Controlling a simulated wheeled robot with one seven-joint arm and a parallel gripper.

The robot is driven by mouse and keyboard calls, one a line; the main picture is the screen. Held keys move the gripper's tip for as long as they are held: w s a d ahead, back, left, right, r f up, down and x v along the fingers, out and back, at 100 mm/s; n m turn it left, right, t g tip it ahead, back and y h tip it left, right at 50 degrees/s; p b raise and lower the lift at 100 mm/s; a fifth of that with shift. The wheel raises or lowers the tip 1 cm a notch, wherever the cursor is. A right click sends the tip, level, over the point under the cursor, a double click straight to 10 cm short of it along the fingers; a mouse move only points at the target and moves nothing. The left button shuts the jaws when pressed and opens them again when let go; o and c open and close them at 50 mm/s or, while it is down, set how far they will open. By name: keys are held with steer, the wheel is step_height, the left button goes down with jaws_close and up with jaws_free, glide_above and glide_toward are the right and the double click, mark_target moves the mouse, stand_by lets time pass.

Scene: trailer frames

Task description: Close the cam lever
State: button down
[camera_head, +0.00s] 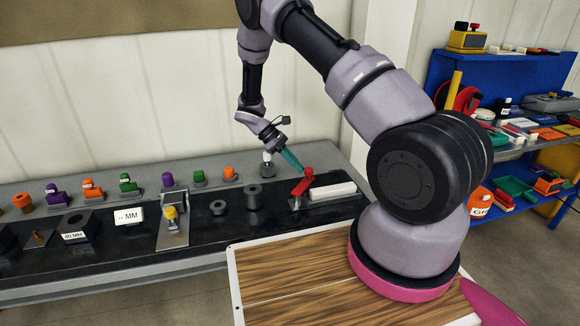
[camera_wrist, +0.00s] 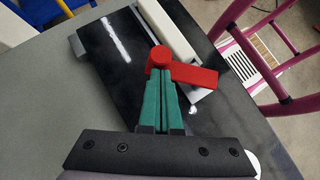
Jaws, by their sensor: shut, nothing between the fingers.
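The red cam lever (camera_head: 302,182) stands on a small metal base near the right end of the black bench top, beside a white block. In the wrist view the lever (camera_wrist: 195,74) shows a round red knob and a flat red arm pointing right. My gripper (camera_head: 299,167) has green fingers that are shut and empty. In the wrist view the fingertips (camera_wrist: 161,74) are at the round red knob and overlap its lower edge. I cannot tell for certain whether they touch it. The lever's pivot is partly hidden.
The white block (camera_head: 332,191) lies right of the lever. Dark cylinders (camera_head: 252,197) and a plate with a yellow-knobbed part (camera_head: 171,213) stand to the left. Colored parts line the back ledge. A blue shelf (camera_head: 500,75) stands at right. A wooden top (camera_head: 300,270) is in front.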

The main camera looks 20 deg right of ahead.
mark_target(309, 169)
steer(key=d+m+g+y, duration=0.1)
steer(key=s+d+m, duration=0.1)
steer(key=m, duration=0.1)
steer(key=d+m+g+y, duration=0.1)
steer(key=shift+s+m+g+y, duration=0.25)
steer(key=shift+m+g+y, duration=0.05)
steer(key=shift+s+d+m+g+y, duration=0.15)
steer(key=shift+s+d+m+y, duration=0.3)
steer(key=shift+m, duration=0.25)
steer(key=shift+s+d+m+g+y, duration=0.2)
steer(key=shift+s+m+y, duration=0.1)
steer(key=shift+m+y, duration=0.35)
steer(key=shift+s+d+m+g+y, duration=0.15)
steer(key=shift+s+d+m+y, duration=0.25)
steer(key=shift+m, duration=0.35)
